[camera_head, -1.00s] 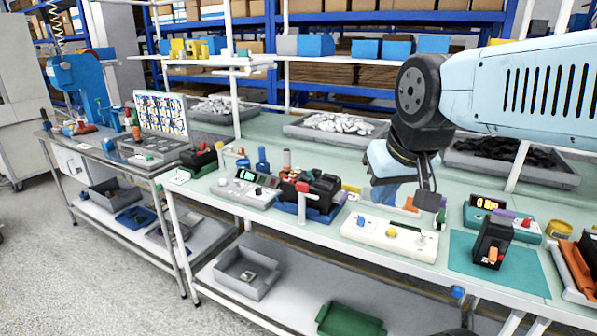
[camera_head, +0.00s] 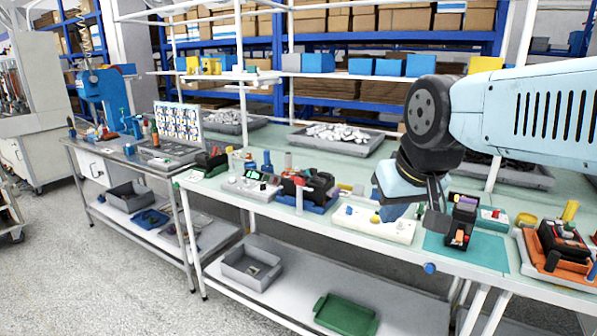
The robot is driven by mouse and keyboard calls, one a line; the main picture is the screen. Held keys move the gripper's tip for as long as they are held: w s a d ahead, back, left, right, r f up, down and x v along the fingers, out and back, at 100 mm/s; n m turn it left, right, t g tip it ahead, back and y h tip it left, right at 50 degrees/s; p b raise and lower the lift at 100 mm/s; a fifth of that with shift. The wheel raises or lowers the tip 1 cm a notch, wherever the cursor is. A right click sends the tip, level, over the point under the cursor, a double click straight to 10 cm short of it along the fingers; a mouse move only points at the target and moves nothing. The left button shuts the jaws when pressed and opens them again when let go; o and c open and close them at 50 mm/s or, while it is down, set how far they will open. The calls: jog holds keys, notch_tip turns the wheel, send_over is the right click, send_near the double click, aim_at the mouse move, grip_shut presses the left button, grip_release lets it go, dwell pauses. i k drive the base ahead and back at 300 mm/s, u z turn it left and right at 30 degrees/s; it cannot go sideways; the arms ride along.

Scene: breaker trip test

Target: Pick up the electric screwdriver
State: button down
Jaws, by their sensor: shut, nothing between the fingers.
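I cannot clearly pick out an electric screwdriver in this view. A black and orange device lies in an orange tray (camera_head: 565,272) at the right end of the bench, but I cannot tell what it is. My gripper (camera_head: 437,222) hangs from the arm over the front of the bench, pointing down. It is shut and empty. In the picture it is just left of a black breaker (camera_head: 461,222) with an orange switch, which stands on a teal mat (camera_head: 485,252). I cannot tell the gap between them.
A white board (camera_head: 372,224) with knobs lies left of my gripper. Farther left, a black device sits in a blue fixture (camera_head: 318,203). A teal meter box (camera_head: 494,220) stands behind the mat. A grey bin (camera_head: 250,268) and a green tray (camera_head: 345,315) are on the lower shelf.

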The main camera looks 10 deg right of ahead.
aim_at(289, 167)
jog(key=u, duration=0.1)
jog(key=i, duration=1.05)
jog(key=u, duration=2.5)
jog(key=i, duration=1.9)
